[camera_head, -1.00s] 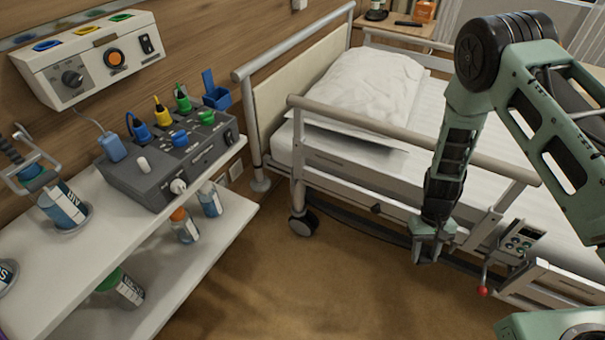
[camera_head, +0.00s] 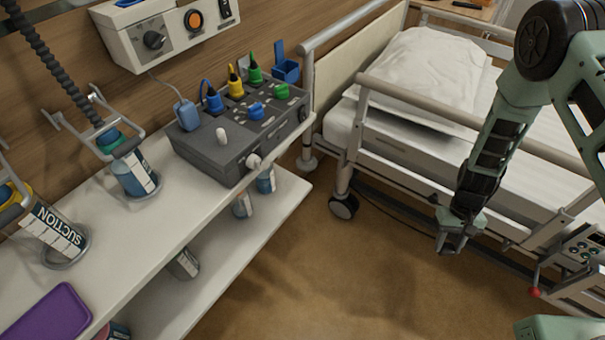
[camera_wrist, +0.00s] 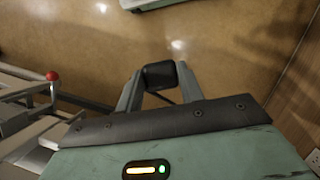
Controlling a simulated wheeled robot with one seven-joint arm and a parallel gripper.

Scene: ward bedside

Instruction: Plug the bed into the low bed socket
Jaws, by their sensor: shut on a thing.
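My gripper (camera_head: 452,248) hangs beside the bed (camera_head: 420,125), above the brown floor. In the wrist view its two fingers are shut on a small black plug (camera_wrist: 160,75). A short piece of dark cable (camera_wrist: 164,98) shows behind the plug. A thin dark cable (camera_head: 395,212) also runs low under the bed frame. A white wall socket (camera_wrist: 314,160) shows at the right edge of the wrist view, partly cut off. I cannot make out a low socket in the head view, where the shelf and device cover that wall.
A two-level shelf (camera_head: 215,232) stands left, with a grey device (camera_head: 235,135), suction bottles and a purple box (camera_head: 45,318). A bed wheel (camera_head: 344,207) stands near it. A red-knobbed lever (camera_wrist: 52,76) juts from the bed. Floor (camera_head: 330,275) between shelf and bed is clear.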

